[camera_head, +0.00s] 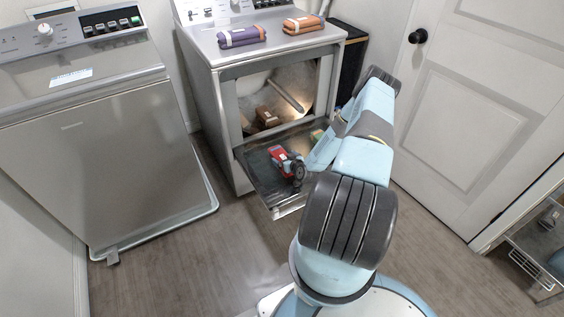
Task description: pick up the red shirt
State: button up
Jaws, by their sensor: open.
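The red shirt (276,152) is a small folded bundle with a pale patch, lying on the lowered dark door (262,178) of the middle machine. My arm reaches over from the right and bends back down toward the door. My gripper (297,172) is small and dark in this view, at the right side of the shirt. It is open. Part of the shirt is hidden behind it, and I cannot tell whether they touch.
Brown folded items (266,117) lie inside the open machine. A green-and-tan item (317,135) is partly hidden by my arm. Purple (241,37) and orange (302,25) bundles sit on top. A washer (100,150) stands left; a white door (470,110) is right.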

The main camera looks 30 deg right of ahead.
jog(key=shift+c, duration=0.4)
jog(key=c, duration=1)
jog(key=shift+r, duration=0.1)
jog(key=shift+c, duration=0.2)
